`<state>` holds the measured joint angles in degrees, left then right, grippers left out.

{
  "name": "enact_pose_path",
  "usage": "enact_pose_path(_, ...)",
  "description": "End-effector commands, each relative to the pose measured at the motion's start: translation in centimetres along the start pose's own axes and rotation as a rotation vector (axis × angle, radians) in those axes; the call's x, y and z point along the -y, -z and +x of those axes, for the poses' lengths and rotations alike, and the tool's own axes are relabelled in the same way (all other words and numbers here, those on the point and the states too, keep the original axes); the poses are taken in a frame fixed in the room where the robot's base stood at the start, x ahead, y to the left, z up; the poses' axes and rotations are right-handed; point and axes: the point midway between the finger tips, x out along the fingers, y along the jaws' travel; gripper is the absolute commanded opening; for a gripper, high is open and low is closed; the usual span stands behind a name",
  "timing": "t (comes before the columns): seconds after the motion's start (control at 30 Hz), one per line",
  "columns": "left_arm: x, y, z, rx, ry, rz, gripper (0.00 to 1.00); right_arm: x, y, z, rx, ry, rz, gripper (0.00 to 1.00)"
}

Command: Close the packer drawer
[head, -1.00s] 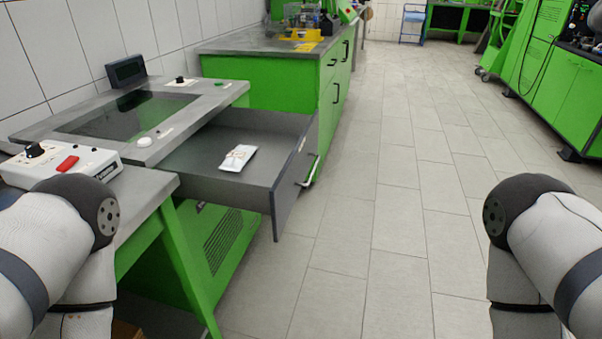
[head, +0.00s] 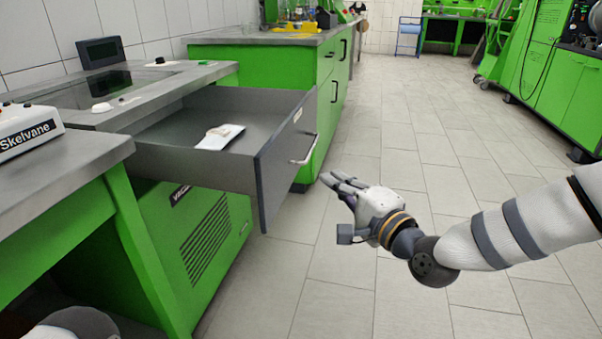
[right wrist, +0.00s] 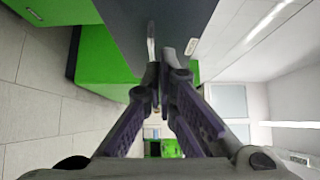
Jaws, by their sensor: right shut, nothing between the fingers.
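The packer drawer (head: 275,165) is pulled out from under the grey worktop in the head view. Its dark front panel carries a bar handle (head: 304,150) and a small label. A white packet (head: 220,136) lies inside the drawer. My right gripper (head: 338,178) is shut and empty, in front of the drawer panel and a little to the right of the handle, apart from it. In the right wrist view my right gripper (right wrist: 158,70) points at the dark panel, with the handle close to the fingertips.
The packer machine (head: 195,235) has a green body. A white Skelvane control box (head: 28,130) stands on the front-left bench. A green cabinet (head: 258,68) with a grey top stands behind the drawer. The tiled floor (head: 400,130) to the right is clear.

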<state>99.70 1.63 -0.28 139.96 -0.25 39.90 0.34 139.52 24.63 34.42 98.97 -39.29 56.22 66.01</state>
Motion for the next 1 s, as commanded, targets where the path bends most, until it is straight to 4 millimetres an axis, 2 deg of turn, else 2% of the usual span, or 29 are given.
enact_pose_path(0.2, 0.0, 0.2, 0.8, 0.010, 0.000, 0.000, 0.75, -0.4, -0.1, 4.8, 0.001, -0.003, -0.002, 0.00)
enact_pose_path(0.4, 0.0, 0.2, 0.8, 0.010, 0.000, 0.000, 0.75, -0.2, -2.1, 7.2, 0.002, -0.004, 0.000, 0.00)
enact_pose_path(0.6, 0.0, 0.2, 0.8, 0.010, 0.000, 0.000, 0.75, -0.2, -2.9, 8.0, 0.000, -0.005, 0.000, 0.00)
enact_pose_path(1.0, 0.0, 0.2, 0.9, 0.011, 0.000, 0.000, 0.75, -0.3, -3.0, 8.1, 0.000, -0.005, 0.000, 0.00)
